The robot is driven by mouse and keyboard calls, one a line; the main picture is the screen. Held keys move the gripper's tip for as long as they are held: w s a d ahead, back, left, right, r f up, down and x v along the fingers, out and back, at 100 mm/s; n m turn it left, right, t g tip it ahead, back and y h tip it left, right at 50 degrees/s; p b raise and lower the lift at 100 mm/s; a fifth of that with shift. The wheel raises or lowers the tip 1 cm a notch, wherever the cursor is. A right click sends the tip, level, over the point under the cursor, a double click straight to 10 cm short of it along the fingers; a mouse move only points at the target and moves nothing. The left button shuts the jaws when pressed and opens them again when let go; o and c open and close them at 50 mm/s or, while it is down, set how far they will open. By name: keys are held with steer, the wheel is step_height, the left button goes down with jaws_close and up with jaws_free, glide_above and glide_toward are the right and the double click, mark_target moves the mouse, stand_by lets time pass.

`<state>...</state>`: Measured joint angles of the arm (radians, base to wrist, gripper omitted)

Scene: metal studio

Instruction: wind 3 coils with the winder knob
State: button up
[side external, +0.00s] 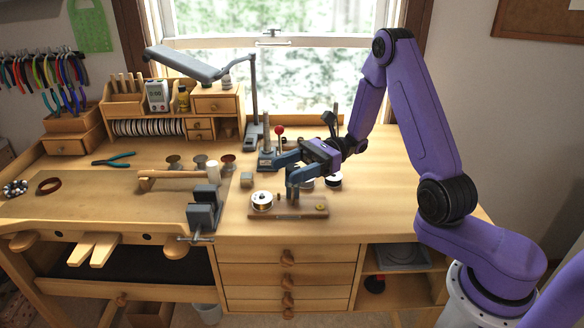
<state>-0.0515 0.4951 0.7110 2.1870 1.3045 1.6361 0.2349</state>
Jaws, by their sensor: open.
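The winder is a wooden board (300,213) near the front edge of the bench. A white spool (262,200) with copper-coloured wire stands at its left end. A small brass-coloured round part (321,208) sits at its right end. I cannot tell whether this is the winder knob. My gripper (284,173) is open above and behind the middle of the board, its blue fingers spread. The lower finger hides part of the winder's middle, so I cannot tell whether it touches anything there. I see nothing held between the fingers.
A grey vise (204,209) stands left of the winder, with a wooden mallet (182,175) behind it. A red-knobbed lever tool (267,148) stands close behind my gripper. The bench top (385,195) farther right is clear.

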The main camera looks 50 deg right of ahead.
steer(key=c, duration=1)
steer(key=shift+o, duration=0.2)
steer(key=shift+m+t, duration=0.3)
steer(key=shift+t, duration=0.1)
steer(key=m+t+h, duration=0.1)
steer(key=m+t, duration=0.1)
steer(key=t, duration=0.1)
steer(key=m+t+h, duration=0.1)
steer(key=m+t, duration=0.1)
steer(key=shift+t+h, duration=0.4)
steer(key=shift+m+t+h, duration=1.9)
steer(key=shift+t+h, duration=0.1)
steer(key=shift+t, duration=0.2)
steer(key=shift+m+t+h, duration=0.4)
steer(key=shift+m+h, duration=0.1)
steer(key=shift+h, duration=0.1)
steer(key=o, duration=1)
steer(key=shift+c, duration=0.2)
